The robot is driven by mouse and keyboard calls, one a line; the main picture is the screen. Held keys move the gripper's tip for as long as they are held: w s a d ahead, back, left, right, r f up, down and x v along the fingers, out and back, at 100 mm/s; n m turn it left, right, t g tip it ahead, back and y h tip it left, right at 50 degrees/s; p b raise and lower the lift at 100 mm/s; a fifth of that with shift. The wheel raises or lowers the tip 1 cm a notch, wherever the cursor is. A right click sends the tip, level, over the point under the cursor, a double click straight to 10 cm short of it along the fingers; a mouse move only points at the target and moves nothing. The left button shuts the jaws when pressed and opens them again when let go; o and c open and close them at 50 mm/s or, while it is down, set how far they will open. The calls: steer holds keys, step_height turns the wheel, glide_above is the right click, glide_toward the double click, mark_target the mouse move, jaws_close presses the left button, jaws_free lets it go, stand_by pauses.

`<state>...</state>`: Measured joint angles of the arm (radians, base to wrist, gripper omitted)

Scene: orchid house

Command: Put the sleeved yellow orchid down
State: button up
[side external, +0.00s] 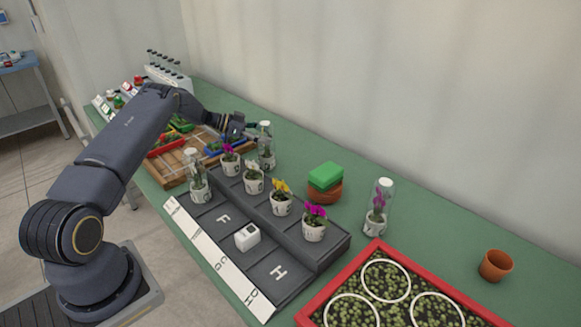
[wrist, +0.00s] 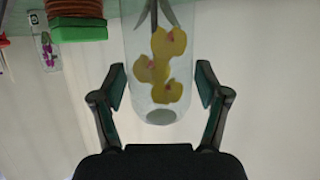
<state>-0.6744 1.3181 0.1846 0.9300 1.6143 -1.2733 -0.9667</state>
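The sleeved yellow orchid (wrist: 163,66) hangs upside down in the wrist view, its yellow blooms inside a clear sleeve. In the side view the sleeved orchid (side external: 266,148) is upright in a white pot, which looks to be on the green bench behind the stepped stand; its blooms are hard to make out there. My gripper (side external: 251,136) is beside the upper part of the sleeve. In the wrist view the fingers of my gripper (wrist: 160,88) are apart on both sides of the sleeve, with a gap showing at each side. The pot is outside the wrist view.
A green block (side external: 325,176) on terracotta and a sleeved purple orchid (side external: 377,207) stand on the bench. A wooden tray (side external: 178,180) lies under my arm.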

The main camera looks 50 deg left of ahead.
steer(key=shift+o, duration=0.7)
steer(key=shift+r, duration=0.15)
